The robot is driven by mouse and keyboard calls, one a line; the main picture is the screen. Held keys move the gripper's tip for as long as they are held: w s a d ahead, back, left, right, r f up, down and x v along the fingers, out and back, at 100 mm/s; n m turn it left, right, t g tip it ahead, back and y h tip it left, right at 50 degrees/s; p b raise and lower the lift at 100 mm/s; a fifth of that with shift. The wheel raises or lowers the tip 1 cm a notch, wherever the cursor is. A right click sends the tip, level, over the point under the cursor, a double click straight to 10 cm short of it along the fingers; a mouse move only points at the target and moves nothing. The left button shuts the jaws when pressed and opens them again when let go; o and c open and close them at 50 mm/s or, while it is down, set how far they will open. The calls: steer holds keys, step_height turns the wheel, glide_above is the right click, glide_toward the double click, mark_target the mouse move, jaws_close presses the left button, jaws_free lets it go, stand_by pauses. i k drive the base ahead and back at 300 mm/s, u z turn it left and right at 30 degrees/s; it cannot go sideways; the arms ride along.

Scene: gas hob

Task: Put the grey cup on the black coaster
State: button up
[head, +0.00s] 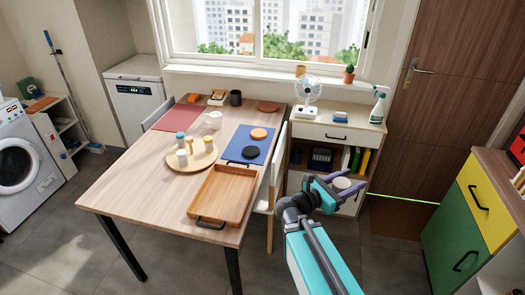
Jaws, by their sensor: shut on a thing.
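My gripper (341,187), with purple fingers, is at the right of the table, in front of the low cabinet. It is shut on a light grey round thing that looks like the grey cup (342,183); the fingers and wrist hide part of it.
A wooden tray (221,193) is in front, and a round board (174,160) with several small containers is to the left. A white chair (278,165) stands between table and gripper.

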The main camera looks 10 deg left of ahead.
mark_target(250, 150)
steer(key=z, duration=0.3)
steer(key=i, duration=1.15)
steer(key=z, duration=0.65)
steer(key=k, duration=0.1)
steer(key=u, duration=2.9)
